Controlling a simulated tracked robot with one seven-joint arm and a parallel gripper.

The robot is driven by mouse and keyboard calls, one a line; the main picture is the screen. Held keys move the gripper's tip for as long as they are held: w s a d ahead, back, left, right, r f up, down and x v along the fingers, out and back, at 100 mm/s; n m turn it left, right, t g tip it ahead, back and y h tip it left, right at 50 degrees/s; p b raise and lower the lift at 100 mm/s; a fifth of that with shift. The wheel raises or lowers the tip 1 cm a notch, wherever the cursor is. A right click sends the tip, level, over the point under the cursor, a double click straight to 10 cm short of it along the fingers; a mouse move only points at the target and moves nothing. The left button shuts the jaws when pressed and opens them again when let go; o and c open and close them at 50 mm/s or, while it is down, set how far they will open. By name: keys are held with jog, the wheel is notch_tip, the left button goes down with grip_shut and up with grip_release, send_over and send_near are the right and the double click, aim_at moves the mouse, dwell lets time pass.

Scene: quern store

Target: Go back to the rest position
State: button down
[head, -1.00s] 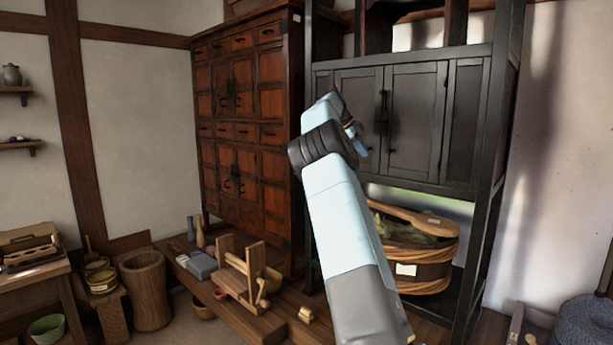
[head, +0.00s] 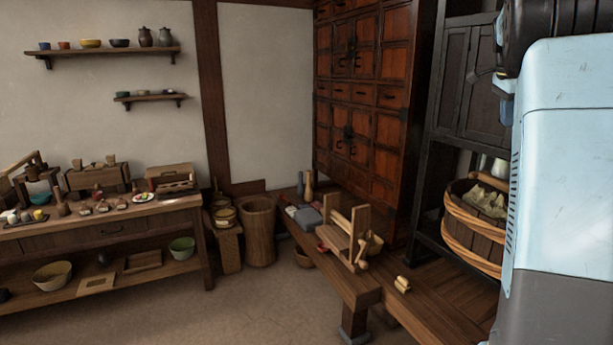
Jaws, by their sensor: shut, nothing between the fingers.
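My arm fills the right edge of the head view, with a pale blue link and a black joint above it. Only a small part of my gripper (head: 506,98) shows at the left side of this joint, in front of the dark cabinet. It is shut and holds nothing. Most of it is hidden behind the arm or out of the frame.
A low wooden platform (head: 440,312) with a wooden frame device (head: 346,236) lies ahead. A red-brown chest (head: 362,110), a dark cabinet (head: 453,85) and a roped tub (head: 474,232) stand behind it. A workbench (head: 105,232) is at left. The floor (head: 235,305) between is clear.

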jog(key=s+a+f+n+t+y, duration=0.1)
jog(key=s+a+f+n, duration=0.1)
jog(key=s+a+n, duration=0.6)
jog(key=s+a+f+n+t+y, duration=0.2)
jog(key=s+a+n, duration=0.2)
jog(key=s+a, duration=0.8)
jog(key=s+a+f+n, duration=0.4)
jog(key=s+a+f, duration=0.1)
jog(key=s, duration=0.2)
jog(key=s+a+f+n, duration=0.4)
jog(key=s+f, duration=0.1)
jog(key=s, duration=0.3)
jog(key=shift+a+t, duration=0.3)
jog(key=shift+a, duration=0.05)
